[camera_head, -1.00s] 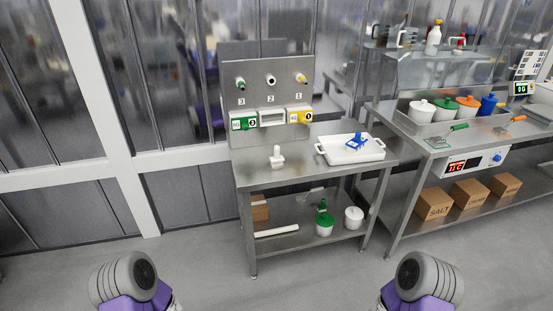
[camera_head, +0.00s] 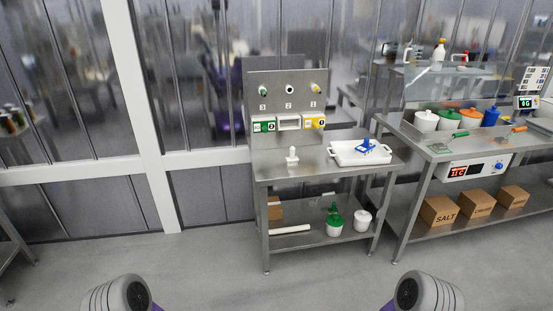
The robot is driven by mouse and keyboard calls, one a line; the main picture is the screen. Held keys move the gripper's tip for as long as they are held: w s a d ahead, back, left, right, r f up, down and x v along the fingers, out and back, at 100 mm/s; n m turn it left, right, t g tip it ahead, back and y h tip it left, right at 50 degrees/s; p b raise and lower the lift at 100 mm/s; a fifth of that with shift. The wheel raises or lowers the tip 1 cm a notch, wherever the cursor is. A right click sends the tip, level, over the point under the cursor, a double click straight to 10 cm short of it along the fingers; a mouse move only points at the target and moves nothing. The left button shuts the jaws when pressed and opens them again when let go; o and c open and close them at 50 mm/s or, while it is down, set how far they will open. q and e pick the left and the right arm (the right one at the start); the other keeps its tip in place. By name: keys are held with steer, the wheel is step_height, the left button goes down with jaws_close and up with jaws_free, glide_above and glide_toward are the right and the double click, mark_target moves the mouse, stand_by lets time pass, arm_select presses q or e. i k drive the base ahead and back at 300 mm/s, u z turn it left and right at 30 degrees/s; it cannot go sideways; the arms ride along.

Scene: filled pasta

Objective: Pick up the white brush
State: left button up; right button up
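A small white brush (camera_head: 292,156), with a flat base and an upright handle, sits on the left part of the steel table (camera_head: 310,172) top. A similar blue brush (camera_head: 366,147) lies in a white tray (camera_head: 345,159) to its right. Neither gripper is in view. Only grey and purple links of my two arms show at the bottom edge, well short of the table.
A back panel (camera_head: 288,83) with green, white and yellow holders rises behind the table. The lower shelf holds a green-lidded container (camera_head: 334,224) and a white pot (camera_head: 362,220). A second counter (camera_head: 440,150) stands right. Bare floor (camera_head: 215,265) lies in front.

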mark_target(292, 160)
steer(key=u, duration=0.75)
steer(key=i, duration=2.35)
steer(key=z, duration=1.05)
